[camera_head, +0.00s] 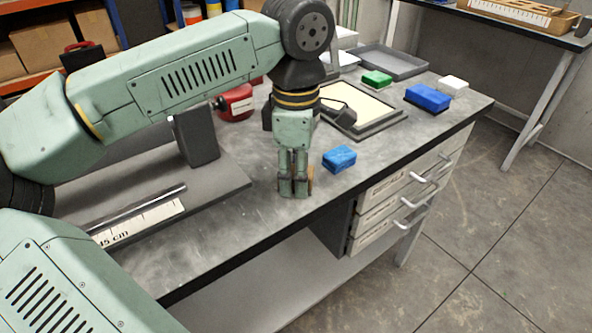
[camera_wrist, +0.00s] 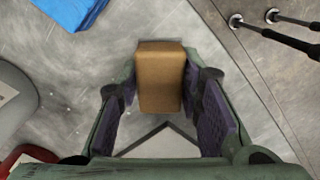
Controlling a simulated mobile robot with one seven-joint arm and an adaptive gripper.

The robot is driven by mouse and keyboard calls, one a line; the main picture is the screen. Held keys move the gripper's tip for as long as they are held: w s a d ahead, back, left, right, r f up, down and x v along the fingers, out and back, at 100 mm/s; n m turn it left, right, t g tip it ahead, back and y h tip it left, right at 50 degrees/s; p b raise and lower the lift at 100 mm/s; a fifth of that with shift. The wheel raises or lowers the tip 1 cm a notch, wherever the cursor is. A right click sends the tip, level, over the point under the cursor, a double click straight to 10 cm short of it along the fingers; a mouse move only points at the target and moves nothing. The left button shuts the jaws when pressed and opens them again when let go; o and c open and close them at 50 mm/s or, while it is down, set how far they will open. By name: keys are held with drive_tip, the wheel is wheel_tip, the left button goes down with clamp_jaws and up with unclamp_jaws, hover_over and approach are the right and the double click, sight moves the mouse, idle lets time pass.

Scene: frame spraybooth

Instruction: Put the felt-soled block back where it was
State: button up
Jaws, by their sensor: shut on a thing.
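My gripper (camera_head: 294,190) points straight down at the worktable, near its front edge. In the wrist view my gripper (camera_wrist: 163,100) is shut on a tan block (camera_wrist: 160,75), which stands out between the fingers. In the head view only a brown sliver of the tan block (camera_head: 310,179) shows beside the fingers. I cannot tell whether it touches the table. Its underside is hidden, so I see no felt. A blue block (camera_head: 340,159) lies just right of the gripper and shows at top left in the wrist view (camera_wrist: 72,8).
A framed pale panel (camera_head: 362,113) lies behind, with a green block (camera_head: 377,79), a larger blue block (camera_head: 428,97) and a white block (camera_head: 453,84) around it. A grey tray (camera_head: 390,62) is further back. A red object (camera_head: 236,103) and a grey upright (camera_head: 197,137) stand left.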

drive_tip(key=o, duration=1)
drive_tip(key=shift+f, duration=0.1)
drive_tip(key=shift+o, duration=0.2)
wheel_tip(320, 180, up, 12)
drive_tip(key=shift+r+b, duration=0.2)
drive_tip(key=shift+b, duration=0.1)
drive_tip(key=shift+f, duration=0.1)
